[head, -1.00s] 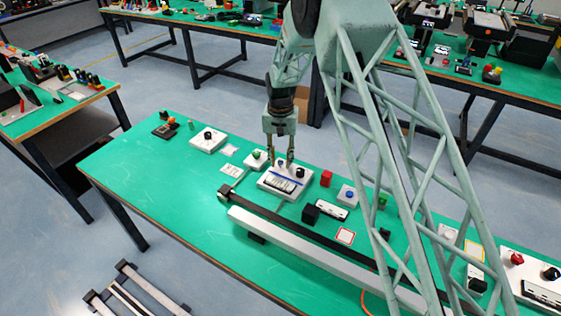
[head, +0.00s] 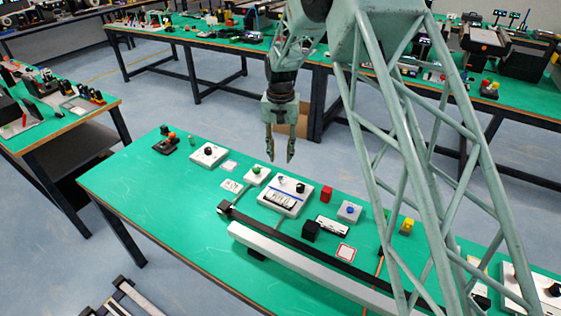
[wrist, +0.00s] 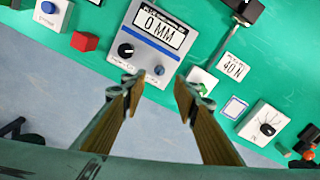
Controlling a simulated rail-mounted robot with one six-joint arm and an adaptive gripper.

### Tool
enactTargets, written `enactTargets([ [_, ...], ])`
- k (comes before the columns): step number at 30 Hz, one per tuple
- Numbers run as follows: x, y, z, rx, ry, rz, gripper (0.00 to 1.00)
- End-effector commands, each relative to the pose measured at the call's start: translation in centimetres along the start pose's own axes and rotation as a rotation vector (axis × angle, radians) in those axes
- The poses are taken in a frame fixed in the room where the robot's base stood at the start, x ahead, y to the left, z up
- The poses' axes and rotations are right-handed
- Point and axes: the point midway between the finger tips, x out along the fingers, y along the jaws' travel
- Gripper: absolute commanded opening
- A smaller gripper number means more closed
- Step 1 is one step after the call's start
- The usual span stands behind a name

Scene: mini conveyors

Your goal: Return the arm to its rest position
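My gripper (head: 280,155) hangs in the air in the head view, pointing down, beyond the back edge of the green table. Its two fingers are apart with nothing between them. In the wrist view my gripper (wrist: 160,88) also shows open and empty. A white display panel (head: 284,196) with a black knob lies on the table below and nearer than the gripper. The same display panel (wrist: 155,32) reads "0 MM" in the wrist view. My arm comes down from the top of the head view.
A red block (head: 326,193), a black cube (head: 311,230) and a blue-button box (head: 349,211) stand right of the panel. A long grey conveyor rail (head: 290,264) runs along the table front. Another bench (head: 200,38) stands behind.

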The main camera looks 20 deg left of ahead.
Motion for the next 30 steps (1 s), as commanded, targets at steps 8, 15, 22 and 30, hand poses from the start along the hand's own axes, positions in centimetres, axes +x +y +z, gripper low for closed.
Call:
enactTargets([
  [8,-0.7,0.0,0.0,0.000,0.000,0.000,0.28],
  [15,-0.7,0.0,0.0,0.000,0.000,0.000,0.28],
  [22,-0.8,0.1,0.0,0.001,0.001,0.000,0.28],
  [30,-3.2,1.7,0.4,0.006,0.009,-0.004,0.28],
])
